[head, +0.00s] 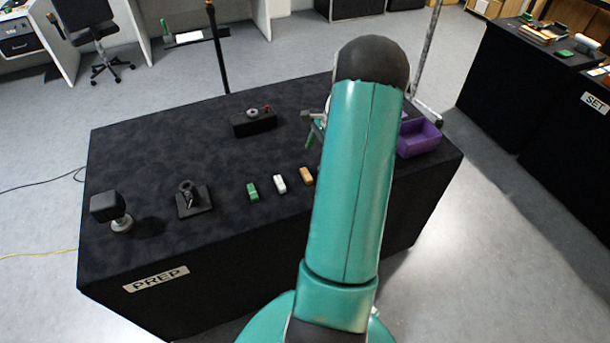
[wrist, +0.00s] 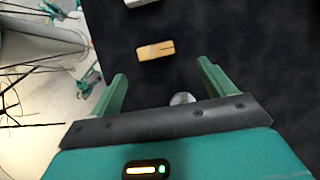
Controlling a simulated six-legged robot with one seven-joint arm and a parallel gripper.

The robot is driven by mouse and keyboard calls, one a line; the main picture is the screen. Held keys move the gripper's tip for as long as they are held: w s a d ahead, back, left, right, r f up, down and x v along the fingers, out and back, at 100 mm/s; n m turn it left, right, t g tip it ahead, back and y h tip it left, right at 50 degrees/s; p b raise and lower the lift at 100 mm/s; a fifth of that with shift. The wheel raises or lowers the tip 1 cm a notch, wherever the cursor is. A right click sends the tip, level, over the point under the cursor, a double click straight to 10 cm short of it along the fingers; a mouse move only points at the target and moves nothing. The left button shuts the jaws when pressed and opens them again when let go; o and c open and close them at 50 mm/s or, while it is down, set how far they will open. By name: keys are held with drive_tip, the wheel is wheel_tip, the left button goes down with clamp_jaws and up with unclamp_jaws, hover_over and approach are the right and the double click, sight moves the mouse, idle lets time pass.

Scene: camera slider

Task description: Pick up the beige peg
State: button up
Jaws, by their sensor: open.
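The beige peg (wrist: 155,50) is a small tan block with a dark slit at one end. It lies flat on the dark table top in the wrist view, just beyond my fingertips and roughly midway between them. In the head view the beige peg (head: 307,175) shows at the left edge of my arm, at the right end of a short row. My gripper (wrist: 161,70) is open, its two green fingers apart with no peg between them. A small rounded silvery thing shows between the finger bases; I cannot tell what it is. In the head view my arm hides most of the gripper.
A white peg (head: 279,183) and a green peg (head: 252,191) lie left of the beige one. A purple bin (head: 418,138) stands at the right. A black box with knobs (head: 254,121), a black clamp-like mount (head: 193,198) and a black block on a stand (head: 110,208) are also on the table.

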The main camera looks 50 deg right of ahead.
sight(306, 174)
drive_tip(key=x, duration=0.6)
drive_tip(key=shift+s+a, duration=0.2)
drive_tip(key=shift+a, duration=0.2)
drive_tip(key=shift+w+a+f, duration=0.15)
drive_tip(key=shift+f, duration=0.3)
drive_tip(key=c, duration=1.1)
